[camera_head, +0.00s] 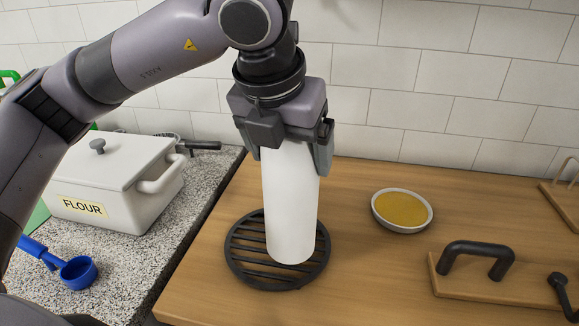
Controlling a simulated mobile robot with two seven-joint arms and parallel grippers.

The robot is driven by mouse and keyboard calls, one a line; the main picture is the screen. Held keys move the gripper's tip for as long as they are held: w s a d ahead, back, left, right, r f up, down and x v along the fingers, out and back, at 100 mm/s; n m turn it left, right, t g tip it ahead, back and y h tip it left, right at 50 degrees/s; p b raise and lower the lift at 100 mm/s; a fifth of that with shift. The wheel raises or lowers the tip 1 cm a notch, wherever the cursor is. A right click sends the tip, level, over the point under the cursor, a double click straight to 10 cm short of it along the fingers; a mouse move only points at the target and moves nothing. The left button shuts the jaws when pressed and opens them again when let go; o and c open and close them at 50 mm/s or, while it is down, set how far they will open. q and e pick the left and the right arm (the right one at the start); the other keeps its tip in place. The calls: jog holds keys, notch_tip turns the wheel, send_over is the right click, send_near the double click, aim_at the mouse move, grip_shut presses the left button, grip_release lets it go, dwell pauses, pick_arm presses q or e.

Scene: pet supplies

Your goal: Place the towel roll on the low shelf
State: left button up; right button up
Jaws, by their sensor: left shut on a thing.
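The white towel roll (291,205) is upright in the head view, near the middle. My left gripper (292,148) comes down from above and is shut on its top end. The roll's lower end overlaps the black round slatted trivet (248,269) in the picture. I cannot tell whether it touches the trivet or hangs just above it. The trivet lies on a wooden surface (365,285). No separate low shelf can be made out with certainty. My right gripper is not in view.
A shallow bowl (403,209) of yellow-brown stuff stands right of the roll. A wooden board with a dark handle (475,258) lies at the right. A white flour box (105,180) and a blue scoop (77,272) are on the speckled counter at left. A tiled wall (440,90) rises behind.

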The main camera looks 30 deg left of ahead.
pick_arm(q)
jog(key=shift+f, duration=1.7)
jog(key=o, duration=1.2)
jog(key=shift+r, duration=0.1)
